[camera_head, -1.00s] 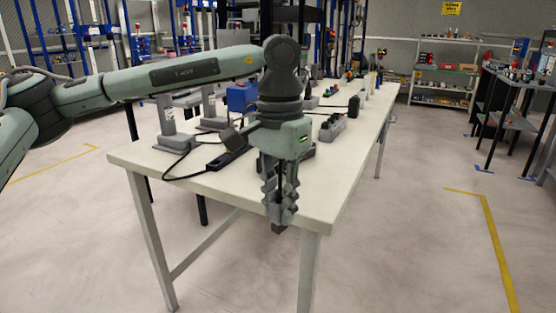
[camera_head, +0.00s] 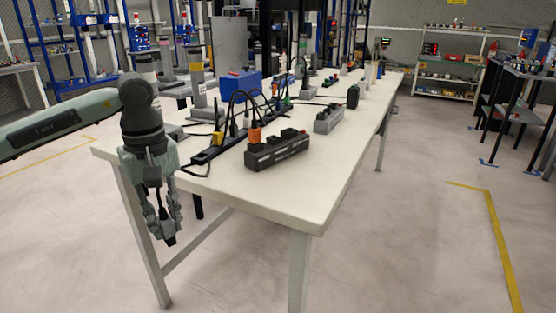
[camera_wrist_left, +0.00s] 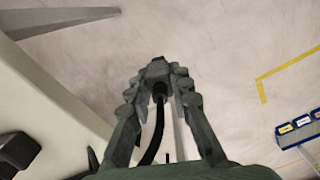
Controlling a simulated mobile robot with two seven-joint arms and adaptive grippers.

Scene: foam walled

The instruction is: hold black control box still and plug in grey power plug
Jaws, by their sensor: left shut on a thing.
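The fingers cover part of the plug. My right gripper is not in view, and nothing holds the box.
The white table (camera_head: 285,200) has bare room along its front. A black power strip (camera_head: 207,155) with a yellow plug and loose cables lies left of the box. A grey box (camera_head: 328,121), a black item (camera_head: 353,97) and a blue box (camera_head: 240,86) stand farther back.

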